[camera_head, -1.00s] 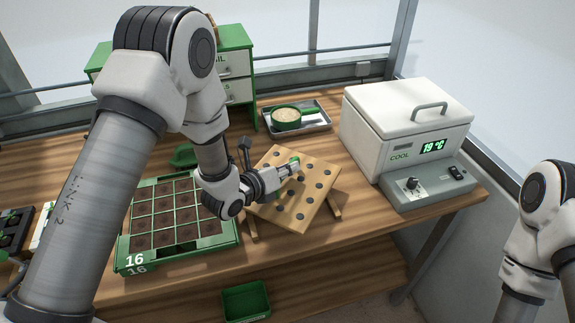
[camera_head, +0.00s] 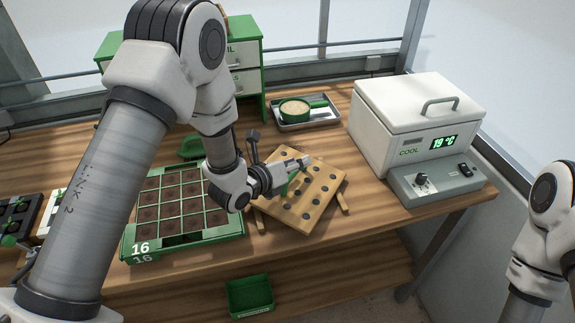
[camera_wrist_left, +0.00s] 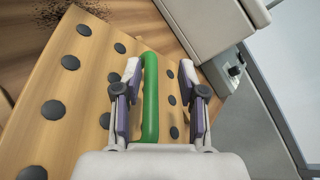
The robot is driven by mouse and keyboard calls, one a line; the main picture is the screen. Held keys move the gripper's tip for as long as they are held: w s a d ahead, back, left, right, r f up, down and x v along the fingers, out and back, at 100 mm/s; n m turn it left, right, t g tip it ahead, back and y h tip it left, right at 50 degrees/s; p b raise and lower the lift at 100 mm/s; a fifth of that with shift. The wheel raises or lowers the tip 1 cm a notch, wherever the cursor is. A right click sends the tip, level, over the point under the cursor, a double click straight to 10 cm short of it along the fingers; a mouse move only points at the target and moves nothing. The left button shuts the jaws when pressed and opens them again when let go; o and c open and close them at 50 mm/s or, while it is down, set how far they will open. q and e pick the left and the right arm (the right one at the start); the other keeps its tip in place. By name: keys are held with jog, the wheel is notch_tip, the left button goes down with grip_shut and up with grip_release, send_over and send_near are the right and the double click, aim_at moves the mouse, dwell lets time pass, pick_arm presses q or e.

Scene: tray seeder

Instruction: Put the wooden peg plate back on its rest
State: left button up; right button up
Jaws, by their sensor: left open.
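The wooden peg plate (camera_head: 318,192) is a light board with rows of dark round pegs. It lies tilted on the table right of the seed tray, over wooden rails that look like its rest (camera_head: 343,203). How it seats on them is partly hidden. My left gripper (camera_head: 302,163) is over the plate. In the left wrist view the plate (camera_wrist_left: 45,80) fills the left and middle. Its green bar handle (camera_wrist_left: 150,95) stands between the two spread fingers of my left gripper (camera_wrist_left: 163,80), nearer the left finger. My right gripper is out of view; only part of that arm shows.
A green seed tray (camera_head: 190,247) marked 16 stands left of the plate. A white cooler box (camera_head: 375,125) with a control panel stands to the right. A metal tray (camera_head: 330,115) with a green-handled bowl (camera_head: 294,109) is behind. A green bin (camera_head: 249,297) sits below the front edge.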

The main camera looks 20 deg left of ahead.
pick_arm(q)
jog(key=shift+r+p, duration=0.45)
jog(key=shift+r, duration=0.25)
jog(key=shift+s+a+f+b, duration=0.15)
jog(key=shift+s+a+b, duration=0.3)
jog(key=shift+s+b, duration=0.3)
jog(key=b+v, duration=0.1)
jog(key=v, duration=0.9)
jog(key=shift+s+d, duration=0.1)
jog(key=shift+s, duration=0.05)
